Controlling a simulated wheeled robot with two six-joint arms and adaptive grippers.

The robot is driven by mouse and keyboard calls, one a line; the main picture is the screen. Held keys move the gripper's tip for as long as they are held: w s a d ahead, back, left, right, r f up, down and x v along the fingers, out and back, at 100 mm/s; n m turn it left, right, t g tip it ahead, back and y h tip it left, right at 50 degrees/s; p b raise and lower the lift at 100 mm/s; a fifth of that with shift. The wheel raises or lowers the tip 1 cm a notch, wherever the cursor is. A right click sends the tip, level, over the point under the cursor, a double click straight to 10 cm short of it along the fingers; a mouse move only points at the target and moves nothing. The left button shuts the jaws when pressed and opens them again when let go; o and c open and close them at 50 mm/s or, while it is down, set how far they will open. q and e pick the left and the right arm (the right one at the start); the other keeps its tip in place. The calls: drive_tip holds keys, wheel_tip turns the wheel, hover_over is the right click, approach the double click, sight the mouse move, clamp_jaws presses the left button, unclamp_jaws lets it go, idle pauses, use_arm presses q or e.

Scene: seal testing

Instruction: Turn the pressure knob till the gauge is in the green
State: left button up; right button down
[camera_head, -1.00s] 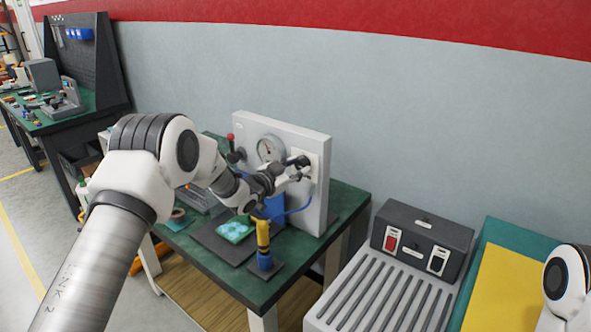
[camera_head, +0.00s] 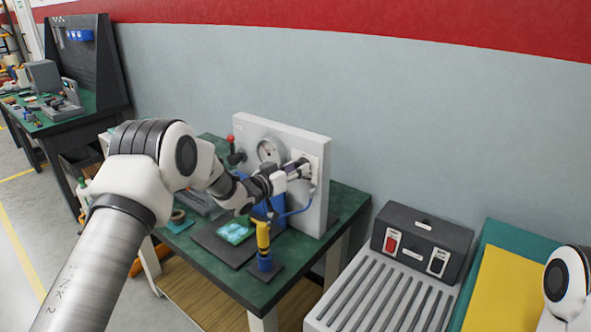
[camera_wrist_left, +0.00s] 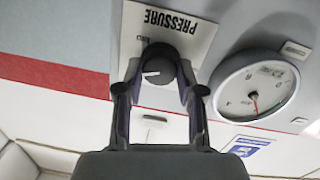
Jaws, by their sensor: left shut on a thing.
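The dark pressure knob (camera_wrist_left: 157,62) has a white pointer mark and sits on a white plate labelled PRESSURE (camera_wrist_left: 196,30), upside down in the left wrist view. My left gripper (camera_wrist_left: 158,78) is shut on the knob, one finger at each side. In the head view the gripper (camera_head: 297,171) is at the panel and mostly hides the knob. The round gauge (camera_wrist_left: 258,88) is beside the plate, also in the head view (camera_head: 268,148). Its thin reddish needle shows, but I cannot tell the zone clearly. My right gripper is not in view.
The grey panel (camera_head: 313,200) stands on a green-topped bench (camera_head: 205,262). A red-knobbed lever (camera_head: 231,139) is left of the gauge. A yellow-and-blue post (camera_head: 264,245) and a dark mat with a green piece (camera_head: 235,232) are in front. A grey ribbed unit (camera_head: 375,300) stands right.

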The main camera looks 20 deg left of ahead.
use_arm(q)
drive_tip(key=shift+w+r, duration=0.1)
drive_tip(key=shift+r, duration=0.2)
drive_tip(key=o, duration=1)
drive_tip(key=shift+o, duration=0.7)
drive_tip(key=shift+f, duration=0.2)
wheel_tip(320, 180, up, 10)
